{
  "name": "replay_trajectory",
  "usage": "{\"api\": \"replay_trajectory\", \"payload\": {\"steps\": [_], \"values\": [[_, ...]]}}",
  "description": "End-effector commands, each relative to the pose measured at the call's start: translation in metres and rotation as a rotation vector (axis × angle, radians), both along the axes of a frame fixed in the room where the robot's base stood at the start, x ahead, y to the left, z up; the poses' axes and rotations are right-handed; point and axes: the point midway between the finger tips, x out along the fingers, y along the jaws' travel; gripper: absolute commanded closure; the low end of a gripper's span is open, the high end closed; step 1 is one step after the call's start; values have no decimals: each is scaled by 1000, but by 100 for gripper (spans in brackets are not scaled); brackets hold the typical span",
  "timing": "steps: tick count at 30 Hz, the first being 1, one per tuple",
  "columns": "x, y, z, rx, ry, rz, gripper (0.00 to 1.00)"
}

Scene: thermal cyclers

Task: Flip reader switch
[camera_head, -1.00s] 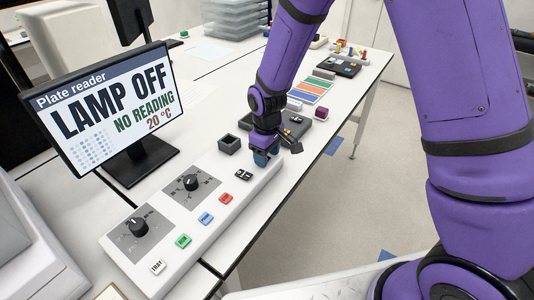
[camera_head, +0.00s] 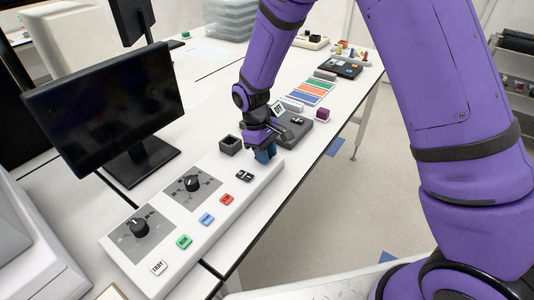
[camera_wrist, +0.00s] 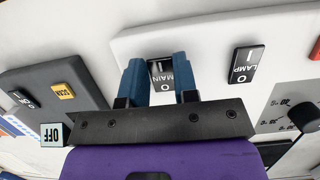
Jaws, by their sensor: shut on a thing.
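The white control panel (camera_head: 205,220) lies along the table with knobs, coloured buttons and rocker switches. In the wrist view, the black MAIN switch (camera_wrist: 161,74) sits between the two blue fingers of my gripper (camera_wrist: 159,80), which is shut on it. In the head view my gripper (camera_head: 264,153) is down at the panel's far end and hides this switch. The LAMP switch (camera_head: 244,175) is nearer along the panel; it also shows to the right in the wrist view (camera_wrist: 242,64). The plate reader monitor (camera_head: 115,105) is dark.
A dark grey box (camera_head: 294,130) with small buttons stands just beyond the panel; a small OFF block (camera_wrist: 53,134) shows near it. A purple cube (camera_head: 322,115) lies farther along the table.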

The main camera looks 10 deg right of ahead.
Motion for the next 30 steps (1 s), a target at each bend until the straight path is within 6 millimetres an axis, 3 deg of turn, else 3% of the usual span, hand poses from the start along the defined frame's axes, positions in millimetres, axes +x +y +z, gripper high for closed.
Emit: {"api": "replay_trajectory", "payload": {"steps": [7, 8, 11, 22, 30], "values": [[0, 0, 0, -1, 1, 0, 96], [0, 0, 0, -1, 1, 0, 70], [0, 0, 0, -1, 1, 0, 47], [1, 1, 5, 0, 0, -1, 47], [10, 9, 47, 2, -4, -1, 47]]}}
